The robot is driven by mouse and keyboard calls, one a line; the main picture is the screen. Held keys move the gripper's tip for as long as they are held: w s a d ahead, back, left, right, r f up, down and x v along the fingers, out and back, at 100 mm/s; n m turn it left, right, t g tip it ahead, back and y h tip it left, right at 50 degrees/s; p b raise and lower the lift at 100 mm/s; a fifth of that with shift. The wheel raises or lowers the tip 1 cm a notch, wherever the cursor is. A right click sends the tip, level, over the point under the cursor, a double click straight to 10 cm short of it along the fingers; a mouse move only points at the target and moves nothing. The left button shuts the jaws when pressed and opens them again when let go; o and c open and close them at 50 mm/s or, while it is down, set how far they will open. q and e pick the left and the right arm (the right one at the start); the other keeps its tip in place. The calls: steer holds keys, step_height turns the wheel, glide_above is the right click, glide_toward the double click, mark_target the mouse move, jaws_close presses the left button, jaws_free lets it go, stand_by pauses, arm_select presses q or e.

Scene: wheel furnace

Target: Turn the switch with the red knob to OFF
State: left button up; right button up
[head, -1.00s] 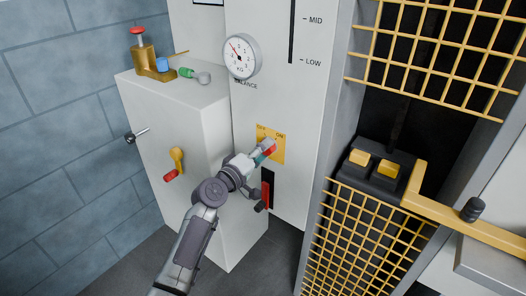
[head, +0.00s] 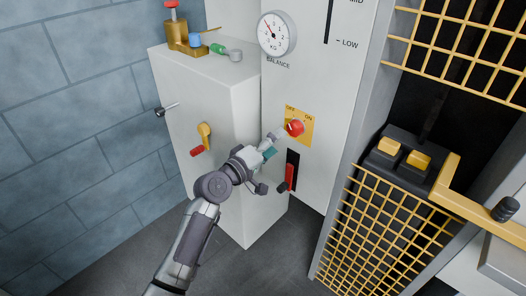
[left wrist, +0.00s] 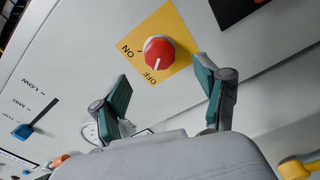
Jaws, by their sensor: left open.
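The red knob (head: 294,128) sits on a yellow plate (head: 304,138) marked OFF and ON, on the white cabinet front. In the left wrist view the red knob (left wrist: 159,48) shows a white pointer line directed toward the OFF label on the yellow plate (left wrist: 180,22). My left gripper (head: 275,142) is just to the lower left of the knob, apart from it. In the left wrist view my left gripper (left wrist: 163,72) is open and empty, its teal fingers spread wide with the knob beyond them. My right gripper is not in view.
A red lever (head: 290,174) in a black slot is just below the plate. A balance dial (head: 277,34) is above. A yellow grille (head: 365,240) and yellow arm (head: 450,190) are at the right.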

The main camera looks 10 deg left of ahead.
arm_select(q)
steer(key=v, duration=0.5)
steer(key=shift+s+a, duration=0.15)
steer(key=shift+s, duration=0.05)
